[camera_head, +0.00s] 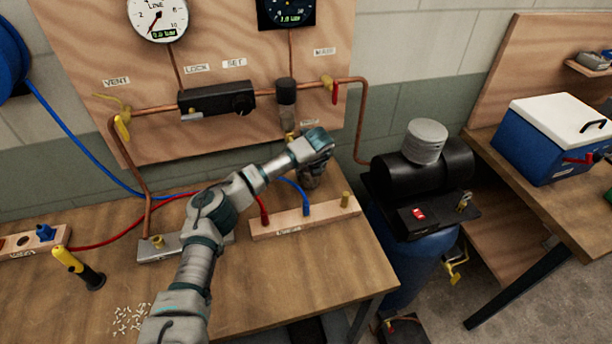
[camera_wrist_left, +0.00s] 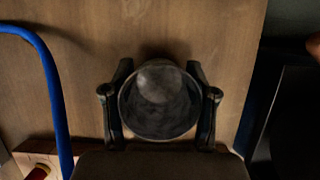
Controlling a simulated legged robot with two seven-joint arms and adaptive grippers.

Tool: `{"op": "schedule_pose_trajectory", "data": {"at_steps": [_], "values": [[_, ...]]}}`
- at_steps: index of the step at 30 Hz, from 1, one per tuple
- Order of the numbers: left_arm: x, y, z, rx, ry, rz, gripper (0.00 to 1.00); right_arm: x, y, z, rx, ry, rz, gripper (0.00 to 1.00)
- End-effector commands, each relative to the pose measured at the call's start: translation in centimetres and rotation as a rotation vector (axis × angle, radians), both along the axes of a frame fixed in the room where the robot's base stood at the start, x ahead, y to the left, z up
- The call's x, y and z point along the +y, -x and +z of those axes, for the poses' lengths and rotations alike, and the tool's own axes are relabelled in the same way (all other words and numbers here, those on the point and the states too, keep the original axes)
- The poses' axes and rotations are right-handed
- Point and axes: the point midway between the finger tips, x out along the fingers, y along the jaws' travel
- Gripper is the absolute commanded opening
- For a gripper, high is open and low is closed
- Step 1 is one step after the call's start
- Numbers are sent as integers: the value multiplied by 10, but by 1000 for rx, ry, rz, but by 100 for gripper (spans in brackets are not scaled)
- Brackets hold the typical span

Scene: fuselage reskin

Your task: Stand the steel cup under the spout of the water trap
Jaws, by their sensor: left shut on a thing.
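My left gripper (camera_head: 312,172) points down at the back of the bench, just right of and in front of the water trap (camera_head: 287,100) on the wall panel. In the left wrist view its two fingers (camera_wrist_left: 160,100) are shut on either side of the steel cup (camera_wrist_left: 160,122). I look into the cup's round open mouth from above, so it seems upright. In the head view the gripper mostly hides the cup. The spout (camera_head: 290,136) at the bottom of the trap is partly hidden behind the wrist. Whether the cup touches the bench is unclear. My right gripper is out of view.
A wooden manifold strip (camera_head: 328,217) with hose fittings lies in front of the gripper. A blue hose (camera_wrist_left: 52,95) runs left of the cup in the wrist view. A compressor (camera_head: 440,160) stands right of the bench edge.

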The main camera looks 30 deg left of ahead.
Motion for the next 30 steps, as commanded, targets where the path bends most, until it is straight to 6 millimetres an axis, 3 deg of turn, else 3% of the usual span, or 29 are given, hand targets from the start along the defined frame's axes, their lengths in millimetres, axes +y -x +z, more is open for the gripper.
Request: {"op": "schedule_pose_trajectory", "data": {"at_steps": [2, 4, 10, 11, 14, 24, 30], "values": [[12, 7, 0, 0, -1, 1, 17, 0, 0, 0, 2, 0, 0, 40], [8, 6, -12, 3, -1, -2, 17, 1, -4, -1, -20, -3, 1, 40], [11, 5, -13, 1, 2, 0, 17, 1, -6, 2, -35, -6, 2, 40], [11, 5, -14, 2, 2, 0, 60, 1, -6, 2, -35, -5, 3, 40], [11, 5, -14, 1, 3, 0, 83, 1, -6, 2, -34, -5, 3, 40], [10, 5, -11, 1, 2, 0, 83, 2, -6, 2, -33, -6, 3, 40], [1, 12, 17, -5, 2, -2, 83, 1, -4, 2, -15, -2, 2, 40]]}}
